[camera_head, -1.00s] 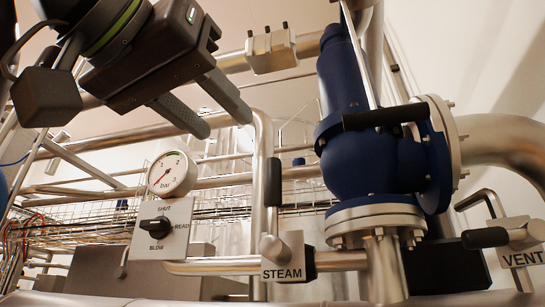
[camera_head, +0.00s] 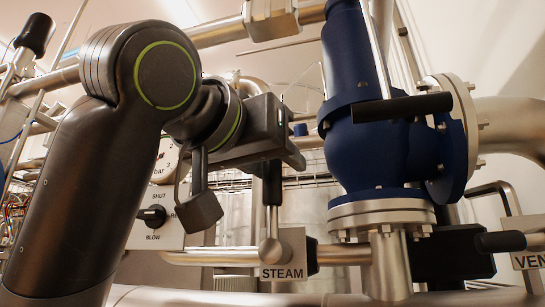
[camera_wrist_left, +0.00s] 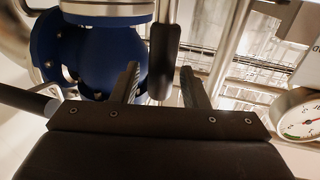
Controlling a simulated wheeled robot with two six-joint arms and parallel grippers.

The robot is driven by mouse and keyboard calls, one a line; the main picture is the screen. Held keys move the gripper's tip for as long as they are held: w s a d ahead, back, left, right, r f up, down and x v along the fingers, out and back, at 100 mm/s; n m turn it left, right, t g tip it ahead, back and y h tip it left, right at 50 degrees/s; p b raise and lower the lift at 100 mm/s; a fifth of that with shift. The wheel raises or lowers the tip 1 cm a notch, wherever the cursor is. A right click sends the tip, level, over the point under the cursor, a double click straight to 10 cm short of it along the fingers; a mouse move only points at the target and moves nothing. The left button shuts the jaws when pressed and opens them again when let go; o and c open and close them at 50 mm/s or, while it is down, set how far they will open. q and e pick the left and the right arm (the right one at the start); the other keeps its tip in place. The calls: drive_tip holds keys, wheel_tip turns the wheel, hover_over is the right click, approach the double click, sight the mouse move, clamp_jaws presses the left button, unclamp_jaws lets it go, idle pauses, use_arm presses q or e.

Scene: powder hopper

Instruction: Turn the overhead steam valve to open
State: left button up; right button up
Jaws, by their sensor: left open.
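The steam valve has an upright black handle grip (camera_head: 273,184) on a thin metal stem. The stem rises from a rounded metal hub beside the STEAM label (camera_head: 283,274). My left gripper (camera_head: 278,155) is at the top of this grip in the head view; its fingers are mostly hidden there. In the left wrist view, the gripper (camera_wrist_left: 159,75) is open, with the black handle grip (camera_wrist_left: 164,45) between its two ridged fingers. A gap shows on the right; the left finger is close, and contact is unclear. My right gripper is not in view.
A VENT lever (camera_head: 500,242) is at far right. The selector knob (camera_head: 152,215) is at left. My left arm partly hides the gauge (camera_head: 166,165).

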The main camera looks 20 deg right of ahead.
use_arm(q)
clamp_jaws()
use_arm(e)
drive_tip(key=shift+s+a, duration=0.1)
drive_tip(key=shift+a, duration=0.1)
